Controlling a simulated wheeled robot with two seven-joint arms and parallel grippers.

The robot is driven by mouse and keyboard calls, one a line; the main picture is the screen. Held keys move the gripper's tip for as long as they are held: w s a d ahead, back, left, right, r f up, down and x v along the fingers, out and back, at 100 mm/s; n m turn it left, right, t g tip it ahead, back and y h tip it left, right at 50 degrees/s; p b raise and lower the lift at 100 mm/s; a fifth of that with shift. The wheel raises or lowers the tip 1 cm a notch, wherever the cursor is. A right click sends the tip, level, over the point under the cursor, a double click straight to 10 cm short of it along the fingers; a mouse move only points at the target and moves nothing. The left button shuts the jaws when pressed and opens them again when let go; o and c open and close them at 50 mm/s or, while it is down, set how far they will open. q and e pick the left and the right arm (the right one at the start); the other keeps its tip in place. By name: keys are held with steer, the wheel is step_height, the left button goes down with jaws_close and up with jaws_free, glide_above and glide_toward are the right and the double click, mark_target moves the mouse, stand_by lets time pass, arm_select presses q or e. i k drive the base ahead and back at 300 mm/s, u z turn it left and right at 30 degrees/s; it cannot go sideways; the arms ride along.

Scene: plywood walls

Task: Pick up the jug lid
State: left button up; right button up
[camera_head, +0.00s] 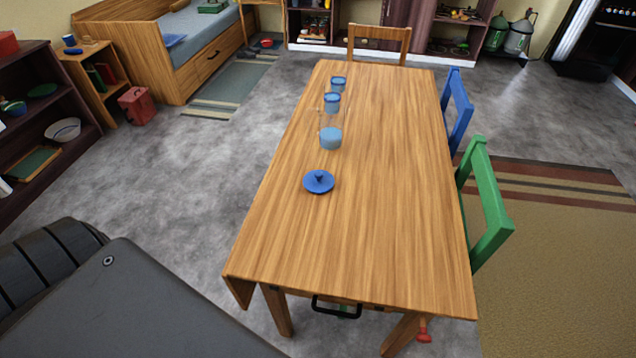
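The jug lid (318,182) is a round blue disc with a small knob on top. It lies flat on the wooden table (375,210), left of the table's middle. A clear jug (330,137) with light blue contents stands just behind the lid, apart from it. Two small blue-topped containers, a nearer one (332,102) and a farther one (338,83), stand behind the jug. Neither of my grippers shows in the head view.
A green chair (486,205) and a blue chair (457,108) stand at the table's right side, and a wooden chair (379,42) at its far end. A dark shelf (45,120) stands at the left. Grey floor lies open left of the table.

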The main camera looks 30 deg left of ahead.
mark_target(318, 182)
steer(key=u, duration=2.5)
steer(key=k, duration=1.35)
steer(key=z, duration=1.85)
steer(key=i, duration=0.5)
steer(key=z, duration=0.05)
